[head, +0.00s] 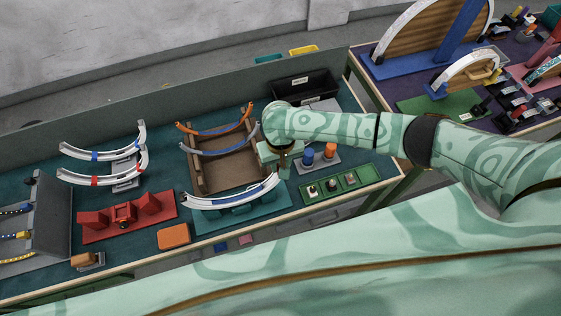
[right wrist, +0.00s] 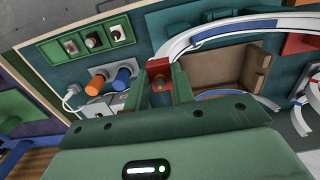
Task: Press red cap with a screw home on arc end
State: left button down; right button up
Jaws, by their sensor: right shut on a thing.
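A white arc with a blue band (head: 232,198) lies on a teal stand near the table's front edge; it curves across the top of the right wrist view (right wrist: 215,33). Its right end is beside my right gripper (head: 284,168). The right gripper (right wrist: 161,88) is shut on the red cap (right wrist: 158,68), which shows between the fingertips with a dark spot on its face. The cap is right at the arc end in the right wrist view; I cannot tell whether it is seated. The screw is not clear. My left gripper is not in view.
A green tray (head: 313,198) with three compartments holding small parts stands to the right. Orange (head: 330,150) and blue (head: 308,157) knobs stand close by my gripper. A brown wooden frame (head: 222,184) with other arcs is behind, and a black bin (head: 300,88) further back.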

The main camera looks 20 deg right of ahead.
jog(key=shift+f, duration=0.35)
dwell(0.3)
jog(key=o, duration=1.4)
jog(key=shift+o, duration=0.2)
notch_tip(320, 180, up, 7)
jog(key=p, duration=0.9)
jog(key=shift+r, duration=0.1)
